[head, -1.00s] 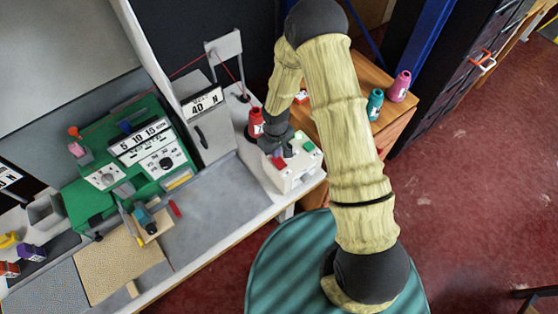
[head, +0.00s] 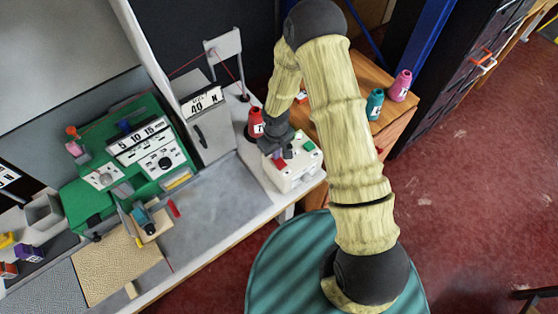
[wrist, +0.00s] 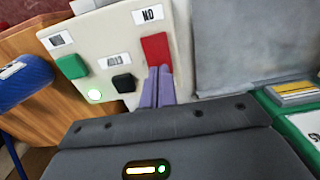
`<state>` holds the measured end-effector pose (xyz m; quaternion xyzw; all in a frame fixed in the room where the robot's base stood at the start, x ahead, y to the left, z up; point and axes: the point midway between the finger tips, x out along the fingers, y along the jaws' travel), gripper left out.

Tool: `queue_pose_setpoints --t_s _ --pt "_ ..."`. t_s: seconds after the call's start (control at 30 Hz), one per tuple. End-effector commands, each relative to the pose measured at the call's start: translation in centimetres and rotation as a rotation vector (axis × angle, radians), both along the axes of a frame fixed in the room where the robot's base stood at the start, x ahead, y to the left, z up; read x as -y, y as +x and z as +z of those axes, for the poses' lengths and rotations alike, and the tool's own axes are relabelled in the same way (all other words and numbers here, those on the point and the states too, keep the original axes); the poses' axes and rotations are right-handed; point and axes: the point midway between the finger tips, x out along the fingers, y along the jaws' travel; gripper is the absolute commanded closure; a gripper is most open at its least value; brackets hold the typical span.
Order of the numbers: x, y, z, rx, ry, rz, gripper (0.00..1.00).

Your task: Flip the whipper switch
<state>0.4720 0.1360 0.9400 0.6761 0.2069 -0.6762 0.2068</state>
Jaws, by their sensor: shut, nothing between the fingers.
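A white switch box (head: 290,177) stands at the right end of the bench. In the wrist view its panel (wrist: 110,30) carries a red switch (wrist: 155,49), a black switch (wrist: 123,83) and a green switch (wrist: 72,66), each beside a white label that appears upside down. The label by the red switch seems to read "ON"; the others are too blurred to read.
A red thread cone (head: 256,123) stands just behind the box. A green machine (head: 125,165) and a grey upright housing (head: 207,130) are to the left. Teal (head: 375,104) and pink (head: 400,86) cones sit on a wooden cabinet (head: 362,75) behind my arm.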

Motion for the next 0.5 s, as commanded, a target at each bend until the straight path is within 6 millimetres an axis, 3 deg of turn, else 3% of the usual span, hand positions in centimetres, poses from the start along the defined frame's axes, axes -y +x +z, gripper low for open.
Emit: queue_pose_setpoints --t_s 0.5 --pt "0.01 -0.01 -0.7 0.0 0.0 0.0 1.0"
